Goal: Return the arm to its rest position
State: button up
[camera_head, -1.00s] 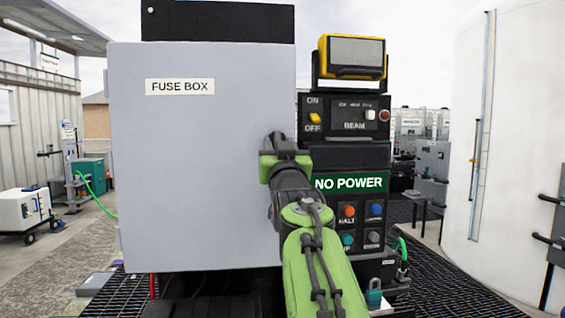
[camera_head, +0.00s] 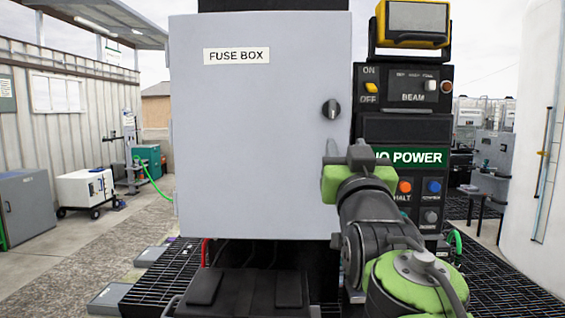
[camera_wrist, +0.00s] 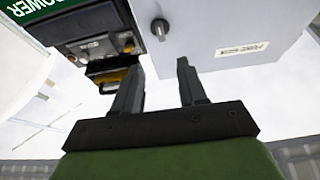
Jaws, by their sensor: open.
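My green and dark grey arm reaches up from the lower right of the head view. My gripper (camera_head: 345,155) is in front of the right edge of the fuse box and the left end of the NO POWER panel. In the wrist view my gripper (camera_wrist: 160,85) shows two dark fingers apart with nothing between them. The grey fuse box (camera_head: 255,150) has its door shut, with a black round knob (camera_head: 331,109) near its right edge. The knob also shows in the wrist view (camera_wrist: 160,28), beyond the fingertips. I cannot tell the exact gap between gripper and box.
The control panel (camera_head: 404,130) with a NO POWER sign (camera_head: 418,157) and coloured buttons stands right of the box, under a yellow lamp (camera_head: 412,22). A white tank (camera_head: 535,130) is at far right. Open concrete ground (camera_head: 100,245) lies at left.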

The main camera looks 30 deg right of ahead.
jog(key=a+f+n+g+y+p, duration=0.1)
jog(key=a+f+n+g+y, duration=0.1)
jog(key=a+f+y, duration=0.35)
jog(key=a+f+n+g+y+p, duration=0.1)
jog(key=a+f+n+g+y, duration=0.15)
jog(key=a+f, duration=0.6)
jog(key=s+a+f+n+g+y+p, duration=0.1)
jog(key=s+a+f+g+y, duration=0.1)
jog(key=s+a+f+g, duration=0.2)
jog(key=s+a+f+n+g+y, duration=0.1)
jog(key=s+a+f+g, duration=0.3)
jog(key=s+f, duration=0.6)
notch_tip(320, 180, down, 7)
jog(key=shift+r+n+y+p, duration=0.2)
jog(key=shift+n+y+p, duration=0.2)
jog(key=shift+y, duration=0.5)
